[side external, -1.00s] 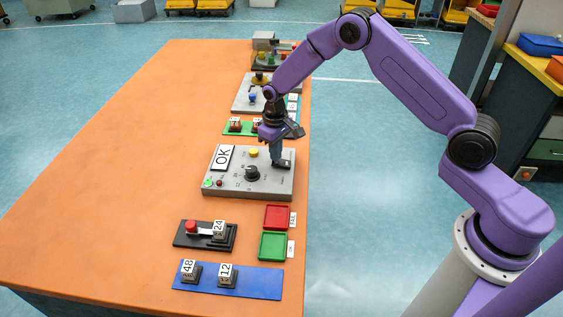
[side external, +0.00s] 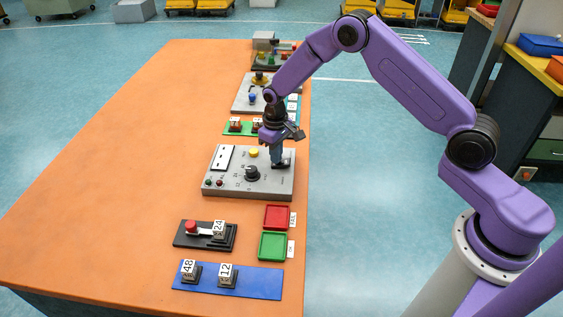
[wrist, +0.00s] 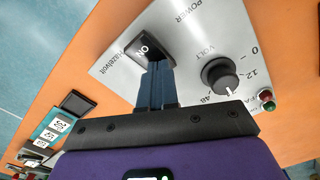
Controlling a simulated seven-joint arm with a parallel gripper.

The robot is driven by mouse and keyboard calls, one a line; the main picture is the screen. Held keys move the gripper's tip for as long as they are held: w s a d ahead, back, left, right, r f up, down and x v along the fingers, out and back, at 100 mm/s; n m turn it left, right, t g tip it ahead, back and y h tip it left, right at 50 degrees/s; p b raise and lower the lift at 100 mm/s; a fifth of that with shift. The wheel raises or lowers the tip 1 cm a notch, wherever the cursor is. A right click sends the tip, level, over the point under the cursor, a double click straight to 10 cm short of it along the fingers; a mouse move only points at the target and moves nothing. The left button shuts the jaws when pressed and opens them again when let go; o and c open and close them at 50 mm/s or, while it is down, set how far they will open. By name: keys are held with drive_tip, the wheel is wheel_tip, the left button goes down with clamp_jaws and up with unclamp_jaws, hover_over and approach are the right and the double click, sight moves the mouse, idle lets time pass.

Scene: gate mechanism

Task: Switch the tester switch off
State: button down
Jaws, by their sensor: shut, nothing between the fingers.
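The tester (side external: 235,187) is a grey box on the orange table. Its display (side external: 223,158) shows dashes, and its green lamp (side external: 207,183) looks dark. The black rocker switch (side external: 287,162) is at the tester's right edge. In the wrist view the switch (wrist: 140,44) carries the letters ON. My gripper (side external: 279,164) is shut and empty, pointing down at the switch. In the wrist view my fingertips (wrist: 157,68) are at the switch's near edge and hide part of it. I cannot tell whether they touch it.
The tester's black dial (side external: 252,173) and yellow button (side external: 254,152) are left of my gripper. Red (side external: 277,217) and green (side external: 273,246) trays are in front. A black fixture (side external: 205,236) and blue plate (side external: 257,282) hold numbered blocks. The table's left side is clear.

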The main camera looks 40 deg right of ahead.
wheel_tip(320, 180, up, 7)
idle(0.8)
drive_tip(key=shift+f, duration=0.1)
drive_tip(key=s+a+r+n, duration=0.3)
drive_tip(key=s+r, duration=0.3)
drive_tip(key=s, duration=0.4)
drive_tip(key=s+a+r+n, duration=0.25)
drive_tip(key=s+r, duration=0.35)
drive_tip(key=s, duration=0.4)
drive_tip(key=s+d+r+n, duration=0.1)
drive_tip(key=s+d+n, duration=0.1)
drive_tip(key=s, duration=0.8)
drive_tip(key=s+d+r+n, duration=0.1)
drive_tip(key=s+d, duration=0.4)
drive_tip(key=s, duration=0.5)
drive_tip(key=shift+d+n, duration=0.3)
drive_tip(key=shift+n, duration=0.25)
